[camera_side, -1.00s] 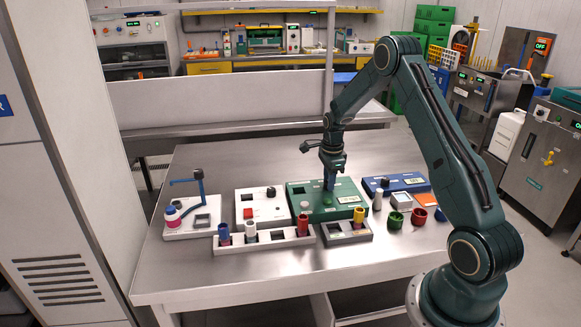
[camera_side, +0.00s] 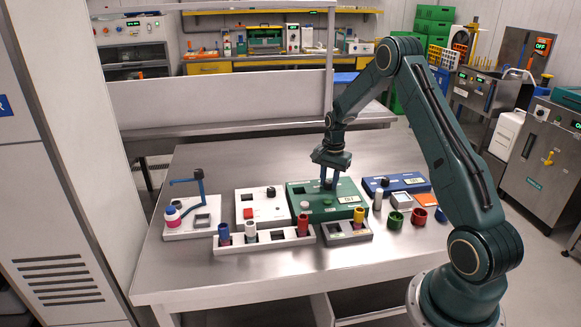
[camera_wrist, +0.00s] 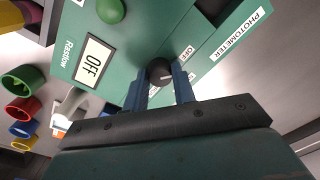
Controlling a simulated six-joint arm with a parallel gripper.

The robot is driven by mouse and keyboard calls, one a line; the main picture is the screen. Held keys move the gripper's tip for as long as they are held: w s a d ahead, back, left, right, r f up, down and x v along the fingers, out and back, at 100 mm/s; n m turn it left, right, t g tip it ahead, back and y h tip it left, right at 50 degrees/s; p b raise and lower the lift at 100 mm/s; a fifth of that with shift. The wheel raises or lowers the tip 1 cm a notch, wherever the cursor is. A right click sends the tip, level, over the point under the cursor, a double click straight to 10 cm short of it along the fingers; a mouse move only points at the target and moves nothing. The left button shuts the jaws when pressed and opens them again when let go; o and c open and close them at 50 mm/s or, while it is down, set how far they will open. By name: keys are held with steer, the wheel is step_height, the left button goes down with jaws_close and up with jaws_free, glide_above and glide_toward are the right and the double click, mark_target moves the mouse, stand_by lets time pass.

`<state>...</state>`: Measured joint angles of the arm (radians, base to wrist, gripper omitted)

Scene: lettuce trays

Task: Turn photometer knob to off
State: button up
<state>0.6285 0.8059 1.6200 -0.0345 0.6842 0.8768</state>
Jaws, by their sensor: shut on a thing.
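The green photometer (camera_side: 298,190) sits on the bench, its top facing up. In the wrist view its dark round knob (camera_wrist: 159,69) has a light pointer mark and is held between the two blue fingers of my gripper (camera_wrist: 159,79). In the side view my gripper (camera_side: 328,186) points down onto the photometer, and its fingers hide the knob. The photometer's display (camera_wrist: 94,62) reads OFF in the wrist view. A small OFF label (camera_wrist: 187,52) is printed beside the knob, and a green button (camera_wrist: 110,10) stands apart from it.
A white box with a red button (camera_side: 248,213) stands left of the photometer. A white rack (camera_side: 270,242) with coloured vials is in front. A blue device (camera_side: 405,181) and coloured cups (camera_side: 396,219) are to the right. The bench's front left is clear.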

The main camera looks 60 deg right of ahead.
mark_target(331, 181)
steer(key=shift+n, duration=2)
steer(key=o, duration=1)
steer(key=shift+r, duration=0.2)
step_height(331, 181, up, 14)
steer(key=shift+s+f, duration=0.25)
steer(key=shift+d+r, duration=0.1)
steer(key=shift+d, duration=0.05)
